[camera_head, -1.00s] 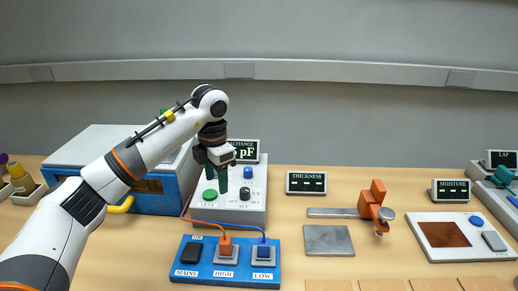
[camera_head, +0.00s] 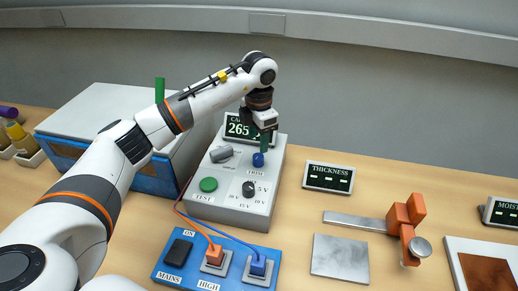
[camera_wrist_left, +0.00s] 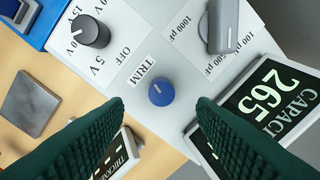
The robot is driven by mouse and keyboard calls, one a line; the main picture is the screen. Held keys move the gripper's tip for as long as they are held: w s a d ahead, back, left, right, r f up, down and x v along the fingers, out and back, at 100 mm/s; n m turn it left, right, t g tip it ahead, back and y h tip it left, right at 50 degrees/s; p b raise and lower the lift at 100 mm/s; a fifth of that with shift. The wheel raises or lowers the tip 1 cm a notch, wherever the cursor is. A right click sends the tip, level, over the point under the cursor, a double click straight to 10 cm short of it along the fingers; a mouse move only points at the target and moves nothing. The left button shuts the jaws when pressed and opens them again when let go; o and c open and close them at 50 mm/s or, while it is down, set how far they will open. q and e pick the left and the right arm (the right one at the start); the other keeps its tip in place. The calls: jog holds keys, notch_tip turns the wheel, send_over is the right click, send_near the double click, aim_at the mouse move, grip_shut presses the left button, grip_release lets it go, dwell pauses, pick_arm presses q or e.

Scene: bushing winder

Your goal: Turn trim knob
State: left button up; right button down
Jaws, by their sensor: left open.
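The blue trim knob (camera_head: 258,160) sits near the back right of the grey capacitance meter's top (camera_head: 233,207). In the left wrist view the knob (camera_wrist_left: 161,92) has a white pointer line and the label TRIM beside it. My left gripper (camera_head: 262,145) is over the knob, fingers pointing down. In the left wrist view its two dark green fingers (camera_wrist_left: 158,115) are apart, one on each side below the knob, with nothing between them. Whether they touch the knob is not clear. My right gripper is not in view.
On the meter top are a grey range lever (camera_head: 221,153), a black voltage knob (camera_head: 249,189) and a green TEST button (camera_head: 208,185). A blue panel (camera_head: 170,270) with orange and blue leads stands in front. The thickness display (camera_head: 328,178) and a metal plate (camera_head: 340,258) lie to the right.

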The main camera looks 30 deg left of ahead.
aim_at(258, 156)
pick_arm(q)
jog(key=f, duration=0.2)
jog(key=f+p, duration=0.1)
jog(key=f, duration=0.3)
jog(key=shift+w+f+p, duration=0.25)
jog(key=shift+f+p, duration=0.05)
jog(key=shift+f, duration=0.05)
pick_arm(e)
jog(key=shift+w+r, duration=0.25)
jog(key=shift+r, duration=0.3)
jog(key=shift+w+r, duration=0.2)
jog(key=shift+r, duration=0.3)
pick_arm(q)
jog(key=c, duration=1)
